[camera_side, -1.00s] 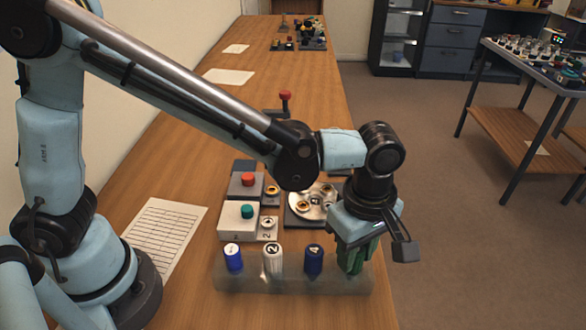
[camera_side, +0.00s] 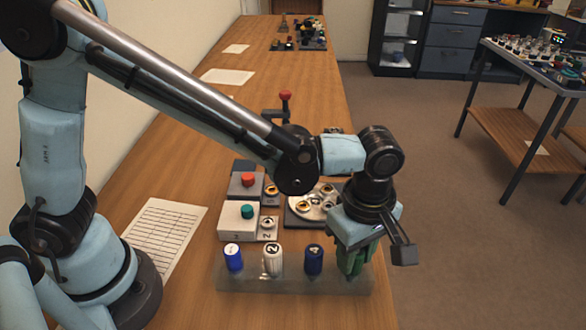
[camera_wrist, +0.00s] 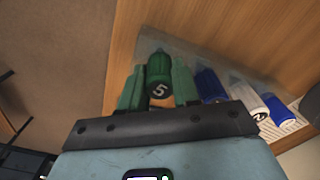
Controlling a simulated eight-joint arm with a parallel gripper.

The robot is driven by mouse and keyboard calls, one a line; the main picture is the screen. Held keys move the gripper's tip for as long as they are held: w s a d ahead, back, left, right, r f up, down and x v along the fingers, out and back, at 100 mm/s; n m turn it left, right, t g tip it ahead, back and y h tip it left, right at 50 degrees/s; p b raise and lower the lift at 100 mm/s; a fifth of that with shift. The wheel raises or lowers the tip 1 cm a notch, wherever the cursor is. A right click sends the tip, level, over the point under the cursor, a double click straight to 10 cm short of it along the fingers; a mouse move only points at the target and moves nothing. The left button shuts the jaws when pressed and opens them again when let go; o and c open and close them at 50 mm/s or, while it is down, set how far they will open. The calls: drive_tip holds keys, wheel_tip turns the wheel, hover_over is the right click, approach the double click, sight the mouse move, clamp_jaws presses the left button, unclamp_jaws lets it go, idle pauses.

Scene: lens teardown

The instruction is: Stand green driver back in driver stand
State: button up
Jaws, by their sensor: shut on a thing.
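The green driver (camera_wrist: 159,78), marked 5 on its cap, is upright between the two green fingers of my gripper (camera_wrist: 159,88) in the wrist view. My gripper (camera_side: 355,259) is shut on its handle at the right end of the driver stand. The driver stand (camera_side: 290,285) is a translucent grey block near the front of the bench; it also shows in the wrist view (camera_wrist: 196,54). In the side view, the fingers largely hide the green driver. Its tip and how deep it sits in the stand cannot be seen.
In the stand, left of my gripper, are a blue driver (camera_side: 233,257), a white driver (camera_side: 272,259) marked 2 and a blue driver (camera_side: 313,259) marked 4. Behind are a white box with a teal button (camera_side: 247,212) and a round lens tray (camera_side: 316,203).

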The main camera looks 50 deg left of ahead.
drive_tip(key=shift+f, duration=0.1)
drive_tip(key=o, duration=1.5)
drive_tip(key=shift+o, duration=0.2)
drive_tip(key=shift+r, duration=3.5)
drive_tip(key=s+a+r+m+t, duration=0.1)
drive_tip(key=a+m+t, duration=0.2)
drive_tip(key=a+m, duration=0.4)
drive_tip(key=s+a+m+t, duration=0.2)
drive_tip(key=a+m, duration=0.6)
drive_tip(key=a, duration=0.9)
drive_tip(key=shift+a+r+t, duration=0.15)
drive_tip(key=shift+r+t, duration=0.25)
drive_tip(key=shift+t, duration=0.7)
